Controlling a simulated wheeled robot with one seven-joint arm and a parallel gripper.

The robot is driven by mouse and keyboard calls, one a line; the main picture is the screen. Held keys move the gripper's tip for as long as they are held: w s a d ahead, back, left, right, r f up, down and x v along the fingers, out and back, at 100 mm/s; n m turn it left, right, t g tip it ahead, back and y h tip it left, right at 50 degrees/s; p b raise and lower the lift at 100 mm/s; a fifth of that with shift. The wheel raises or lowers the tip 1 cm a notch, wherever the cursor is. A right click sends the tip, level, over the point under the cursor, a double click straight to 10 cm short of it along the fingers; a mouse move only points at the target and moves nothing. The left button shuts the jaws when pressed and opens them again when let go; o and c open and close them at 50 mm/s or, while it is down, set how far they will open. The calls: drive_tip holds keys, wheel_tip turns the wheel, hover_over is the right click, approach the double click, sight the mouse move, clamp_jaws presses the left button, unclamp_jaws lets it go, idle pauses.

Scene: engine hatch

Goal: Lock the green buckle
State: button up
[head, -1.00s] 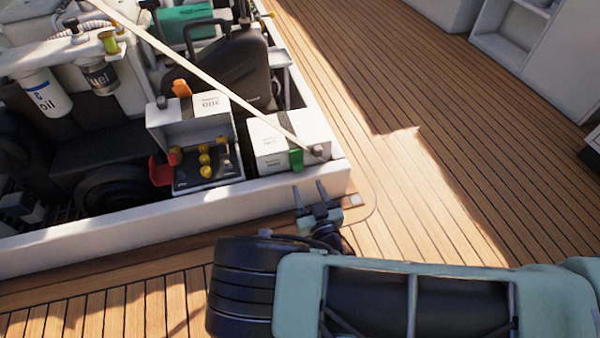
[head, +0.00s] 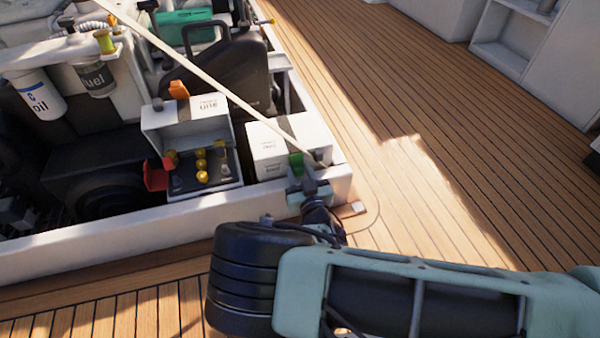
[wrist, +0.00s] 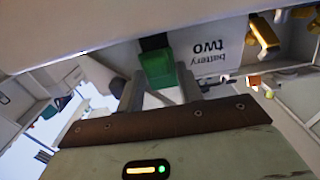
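The green buckle (head: 296,164) is on the front side of the closed white battery box (head: 268,150), at its right end. In the wrist view the green buckle (wrist: 157,68) hangs from a dark strap beside the "battery two" label. My gripper (head: 309,184) is right in front of the buckle, at the hatch's near right corner. In the wrist view my gripper (wrist: 160,80) has its two fingers apart, one on each side of the buckle. I see gaps beside the buckle; no grip on it shows. The far ends of the fingers are partly hidden in the head view.
The white hatch rim (head: 130,232) runs just under my gripper. A light rod (head: 205,80) slants down to the corner by the box. An open battery box (head: 185,122) with an orange buckle (head: 178,90) and a red part (head: 156,178) stands left. The deck at right is clear.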

drive_tip(key=shift+w+f+t+b, duration=0.2)
drive_tip(key=shift+f+t+b, duration=0.35)
drive_tip(key=shift+b, duration=0.4)
drive_tip(key=shift+w+a+t+y+b, duration=0.15)
drive_tip(key=shift+t+y+b, duration=0.2)
drive_tip(key=shift+t, duration=0.2)
drive_tip(key=shift+r, duration=0.15)
drive_tip(key=o, duration=0.8)
drive_tip(key=shift+c, duration=0.2)
